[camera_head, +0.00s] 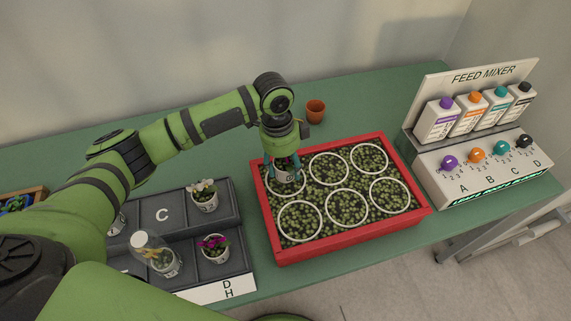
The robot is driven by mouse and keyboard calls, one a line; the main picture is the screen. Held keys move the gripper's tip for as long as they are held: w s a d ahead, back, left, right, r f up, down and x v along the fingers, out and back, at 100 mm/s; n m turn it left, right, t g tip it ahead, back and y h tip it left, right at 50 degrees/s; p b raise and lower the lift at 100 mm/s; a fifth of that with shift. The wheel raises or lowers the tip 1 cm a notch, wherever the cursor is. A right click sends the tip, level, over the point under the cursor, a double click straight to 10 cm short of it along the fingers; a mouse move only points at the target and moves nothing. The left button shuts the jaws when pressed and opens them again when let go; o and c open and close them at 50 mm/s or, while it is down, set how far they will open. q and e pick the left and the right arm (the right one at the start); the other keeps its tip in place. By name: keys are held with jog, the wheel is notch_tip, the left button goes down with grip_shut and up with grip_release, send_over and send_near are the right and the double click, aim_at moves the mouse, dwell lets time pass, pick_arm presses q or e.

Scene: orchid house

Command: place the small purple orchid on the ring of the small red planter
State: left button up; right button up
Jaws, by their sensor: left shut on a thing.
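My left gripper (284,163) points down over the back-left corner of the red planter (268,222). It is shut on a small white pot (283,177), at the back-left white ring (301,189). The gripper hides the plant in this pot, so I cannot tell its flower colour, nor whether the pot touches the planter's surface. The planter is filled with low green growth and has several white rings; the other rings look empty. A magenta-purple orchid (213,241) in a white pot stands in the dark tray to the left. My right gripper is not in view.
The dark tray (234,262) also holds a white orchid (203,193) and a plant under a clear dome (154,253). A terracotta pot (316,110) stands behind the planter. The feed mixer (474,150) with several bottles is at the right.

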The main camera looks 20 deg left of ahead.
pick_arm(q)
jog(key=shift+f, duration=0.8)
jog(key=shift+f, duration=0.15)
jog(key=o, duration=1.3)
jog(key=shift+c, duration=0.2)
jog(key=r, duration=0.4)
jog(key=a+r+b, duration=0.1)
jog(key=r, duration=0.7)
jog(key=shift+a+r+b, duration=0.15)
jog(key=shift+b, duration=0.2)
